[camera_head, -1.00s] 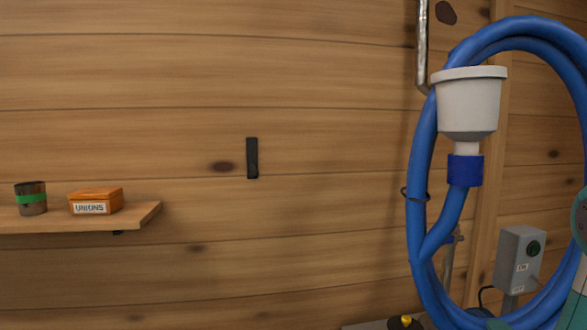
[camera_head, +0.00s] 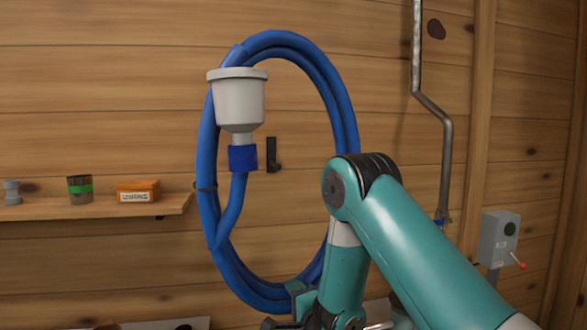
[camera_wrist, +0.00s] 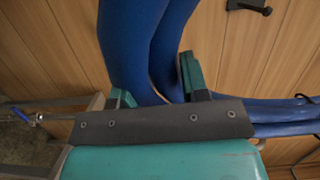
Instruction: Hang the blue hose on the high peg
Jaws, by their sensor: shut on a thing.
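The blue hose (camera_head: 205,165) is a coil of several turns, held upright in the air in front of the wooden wall. A white funnel-shaped cup (camera_head: 239,103) with a blue collar hangs at its left side. My gripper (camera_head: 300,300) is shut on the bottom of the coil; the wrist view shows my gripper (camera_wrist: 157,88) with blue hose strands between its fingers. A black peg (camera_head: 273,156) on the wall shows through the coil's opening, right of the collar. The peg (camera_wrist: 248,6) also shows at the wrist view's top edge. The gap between coil and peg is unclear.
A wooden shelf (camera_head: 110,208) at left bears an orange box (camera_head: 137,190), a dark jar with a green band (camera_head: 80,189) and a grey fitting (camera_head: 12,192). A metal pipe (camera_head: 445,150) and a grey switch box (camera_head: 497,238) are at right. The wall around the peg is bare.

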